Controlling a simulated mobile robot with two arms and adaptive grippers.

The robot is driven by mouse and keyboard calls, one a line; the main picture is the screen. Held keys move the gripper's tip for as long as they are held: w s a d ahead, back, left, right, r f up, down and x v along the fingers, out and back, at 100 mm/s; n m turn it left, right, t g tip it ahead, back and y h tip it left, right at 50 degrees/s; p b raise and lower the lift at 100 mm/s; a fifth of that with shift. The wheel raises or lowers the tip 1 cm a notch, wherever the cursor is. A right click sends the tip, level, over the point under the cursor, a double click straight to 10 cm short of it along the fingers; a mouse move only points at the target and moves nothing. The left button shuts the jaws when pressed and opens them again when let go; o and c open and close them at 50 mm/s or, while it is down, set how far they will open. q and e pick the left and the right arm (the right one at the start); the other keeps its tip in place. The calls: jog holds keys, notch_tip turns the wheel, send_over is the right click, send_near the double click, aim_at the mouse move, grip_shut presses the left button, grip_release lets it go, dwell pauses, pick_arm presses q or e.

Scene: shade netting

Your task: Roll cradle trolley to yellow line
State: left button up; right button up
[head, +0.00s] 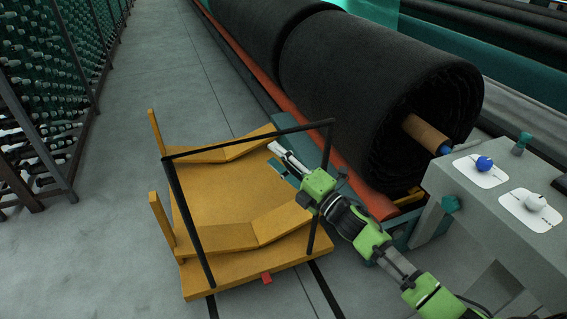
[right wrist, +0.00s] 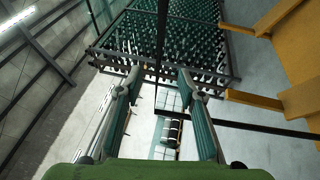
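The cradle trolley (head: 215,195) is a yellow-orange platform with two V-shaped cradle supports, short end posts and a black bar frame (head: 250,142). It stands on the grey floor left of the black rolls, and a small red block (head: 266,278) shows at its near edge. My right gripper (head: 278,157) reaches over the trolley's right side, near the black frame. In the right wrist view its fingers (right wrist: 159,80) are apart with nothing held between them. Dark bars and part of the yellow trolley (right wrist: 297,50) show there too. No yellow floor line is clear. My left gripper is out of view.
Large black rolls (head: 365,85) lie along an orange-red beam (head: 252,70) at the right. A grey control console (head: 510,195) with blue and white knobs stands near right. Bobbin racks (head: 50,80) line the left. The aisle floor (head: 165,70) beyond the trolley is clear.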

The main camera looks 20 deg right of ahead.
jog(key=shift+v, duration=1.2)
jog(key=shift+f, duration=0.1)
